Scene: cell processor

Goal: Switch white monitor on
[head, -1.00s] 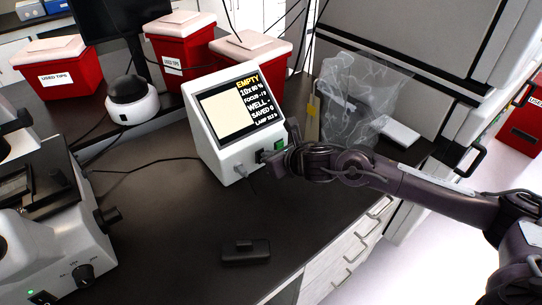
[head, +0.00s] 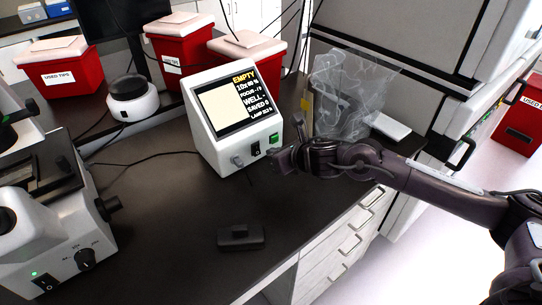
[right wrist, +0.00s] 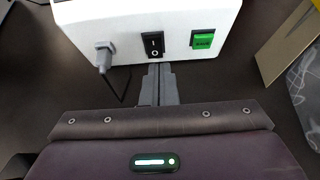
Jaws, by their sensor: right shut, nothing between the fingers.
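The white monitor (head: 205,150) stands on the dark bench with its screen lit, showing a pale square and text such as EMPTY. On its lower front are a black rocker switch (head: 256,149), a green button (head: 273,143) and a grey plug. The right wrist view also shows the switch (right wrist: 153,45), the green button (right wrist: 203,38) and the plug (right wrist: 103,55). My right gripper (head: 275,160) is shut and empty, in front of the monitor's lower right. In the right wrist view its fingertips (right wrist: 157,72) are just below the switch; whether they touch it I cannot tell. My left gripper is not in view.
A small black box (head: 241,237) lies on the bench in front of the monitor. A white microscope (head: 60,240) stands at the left. Red bins (head: 180,55) stand behind, and a clear plastic bag (head: 350,90) is to the right.

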